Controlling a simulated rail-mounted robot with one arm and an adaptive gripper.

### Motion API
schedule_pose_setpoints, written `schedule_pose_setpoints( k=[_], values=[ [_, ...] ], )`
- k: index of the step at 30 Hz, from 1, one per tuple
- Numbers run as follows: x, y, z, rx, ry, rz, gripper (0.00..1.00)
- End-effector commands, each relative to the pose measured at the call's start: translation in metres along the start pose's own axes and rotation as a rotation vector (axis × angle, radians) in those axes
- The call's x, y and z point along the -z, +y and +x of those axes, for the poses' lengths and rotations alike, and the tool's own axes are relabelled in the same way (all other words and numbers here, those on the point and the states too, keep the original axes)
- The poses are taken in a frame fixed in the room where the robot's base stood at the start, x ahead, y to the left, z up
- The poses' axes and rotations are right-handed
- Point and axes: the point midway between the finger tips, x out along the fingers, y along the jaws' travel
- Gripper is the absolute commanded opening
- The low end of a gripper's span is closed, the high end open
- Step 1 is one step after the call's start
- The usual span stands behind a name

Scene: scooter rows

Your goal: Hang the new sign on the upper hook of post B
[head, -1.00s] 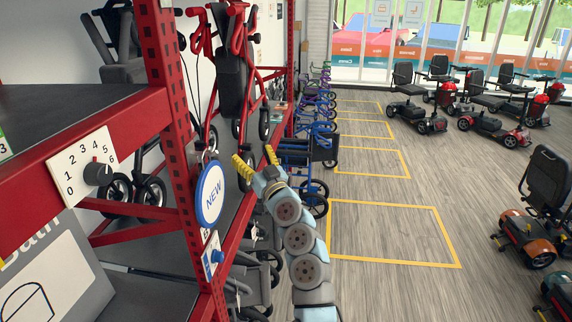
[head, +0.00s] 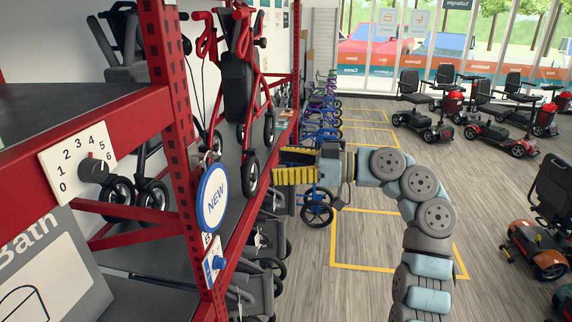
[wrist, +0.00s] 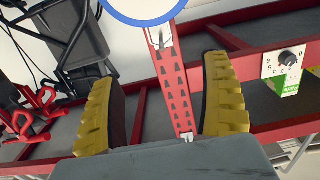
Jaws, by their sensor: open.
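The round NEW sign (head: 213,197), white with a blue rim, is at the front red post (head: 170,110) in the head view. Its lower part also shows at the top edge of the wrist view (wrist: 145,8). My gripper (head: 277,164) is to the right of the sign, pointing left, apart from it and empty. In the wrist view my gripper's yellow fingers (wrist: 160,72) are spread wide, with a red perforated post between them in the picture.
A numbered dial (head: 94,170) is on the shelf beam. A red walker (head: 238,85) stands on the shelf behind. Scooters (head: 425,105) stand at right; the floor between is clear.

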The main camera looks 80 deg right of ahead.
Motion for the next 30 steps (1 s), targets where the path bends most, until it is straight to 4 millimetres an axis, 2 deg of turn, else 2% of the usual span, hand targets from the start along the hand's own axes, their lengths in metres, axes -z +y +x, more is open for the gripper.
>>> schedule_pose_setpoints(
  k=[21,30],
  values=[
    [0.002,0.0,0.113,-0.001,0.003,0.001,0.79],
    [0.002,0.001,0.153,-0.001,0.002,0.001,0.79]
  ],
)
